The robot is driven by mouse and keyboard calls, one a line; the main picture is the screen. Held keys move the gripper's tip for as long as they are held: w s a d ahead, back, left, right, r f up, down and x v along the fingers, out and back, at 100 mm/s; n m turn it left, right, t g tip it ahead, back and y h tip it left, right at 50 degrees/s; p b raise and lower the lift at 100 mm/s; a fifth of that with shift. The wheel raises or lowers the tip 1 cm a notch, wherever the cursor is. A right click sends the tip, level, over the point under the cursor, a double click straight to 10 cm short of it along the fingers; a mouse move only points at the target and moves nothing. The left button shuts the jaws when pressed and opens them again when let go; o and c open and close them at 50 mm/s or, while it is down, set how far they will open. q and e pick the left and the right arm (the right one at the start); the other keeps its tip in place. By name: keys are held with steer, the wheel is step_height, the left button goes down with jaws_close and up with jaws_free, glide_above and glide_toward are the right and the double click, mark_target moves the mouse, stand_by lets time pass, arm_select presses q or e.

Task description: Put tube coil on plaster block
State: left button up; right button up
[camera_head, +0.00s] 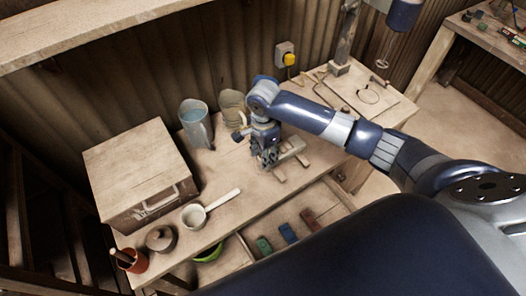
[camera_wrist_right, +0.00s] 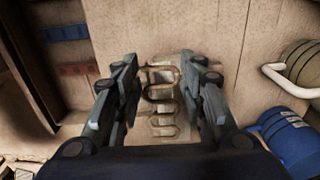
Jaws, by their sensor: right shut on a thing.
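My right gripper (camera_head: 268,160) is over the workbench, pointing down. In the right wrist view, its two fingers (camera_wrist_right: 160,88) stand on both sides of the tube coil (camera_wrist_right: 162,92), a brownish tube bent in a serpentine, and are shut on it. The fingers hide its sides. A pale slab, which looks like the plaster block (camera_wrist_right: 168,119), lies beneath the coil; whether they touch I cannot tell. In the head view a pale grey piece (camera_head: 291,147) shows beside the gripper, and the coil is hard to make out. My left gripper is not in view.
A blue jug (camera_head: 197,128) and a beige jug (camera_head: 233,112) stand behind the gripper. An open drawer in front holds coloured blocks (camera_head: 288,232). The bench right of the gripper has some room.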

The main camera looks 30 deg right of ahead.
steer(key=shift+w+d+f, duration=0.1)
steer(key=shift+w+d, duration=0.1)
steer(key=shift+w, duration=0.3)
steer(key=shift+w+d+f, duration=0.1)
steer(key=shift+w+d, duration=0.05)
steer(key=shift+w, duration=0.35)
step_height(320, 180, down, 3)
steer(key=shift+r+p, duration=0.15)
steer(key=shift+p, duration=0.75)
steer(key=shift+f, duration=0.3)
steer(key=shift+f, duration=0.15)
steer(key=o, duration=0.9)
